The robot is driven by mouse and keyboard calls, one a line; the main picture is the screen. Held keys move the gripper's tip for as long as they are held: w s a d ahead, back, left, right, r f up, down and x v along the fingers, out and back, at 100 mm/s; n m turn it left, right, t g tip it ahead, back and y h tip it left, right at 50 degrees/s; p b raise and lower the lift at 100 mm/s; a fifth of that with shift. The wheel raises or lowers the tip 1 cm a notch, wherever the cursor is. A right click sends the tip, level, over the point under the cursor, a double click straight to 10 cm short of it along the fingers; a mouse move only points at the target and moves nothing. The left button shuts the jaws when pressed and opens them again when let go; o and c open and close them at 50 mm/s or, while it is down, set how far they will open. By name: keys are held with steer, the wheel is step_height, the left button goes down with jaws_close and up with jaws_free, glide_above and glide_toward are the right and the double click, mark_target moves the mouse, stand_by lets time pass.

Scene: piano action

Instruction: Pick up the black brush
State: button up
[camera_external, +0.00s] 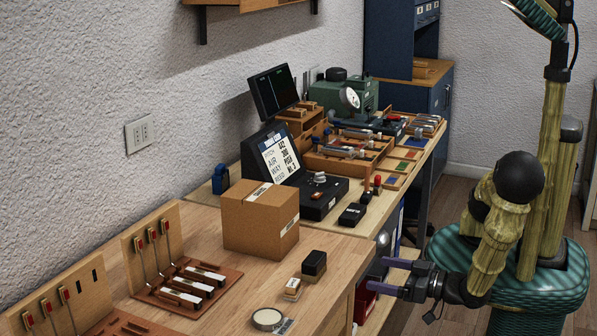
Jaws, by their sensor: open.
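A small black block (314,263), which looks like the black brush, sits on the wooden worktop near its right edge. Any bristles are too small to make out. A smaller brown and white block (293,288) is just in front of it, to the lower left. My gripper (378,274) is open and empty, with its two purple-grey fingers pointing left, toward the worktop edge. It is to the right of the black block and apart from it.
A cardboard box (260,220) stands behind the black block. A round tin (267,319) is at the front edge. A label device (283,158), a small black box (352,214) and trays (345,166) crowd the farther bench.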

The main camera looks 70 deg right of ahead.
mark_target(322, 261)
steer(key=w, duration=1.2)
steer(key=shift+w+a, duration=0.1)
steer(key=shift+w, duration=0.05)
steer(key=w+p, duration=0.1)
steer(key=w, duration=0.4)
steer(key=shift+w+a+r, duration=0.1)
steer(key=shift+c, duration=0.4)
steer(key=c, duration=1)
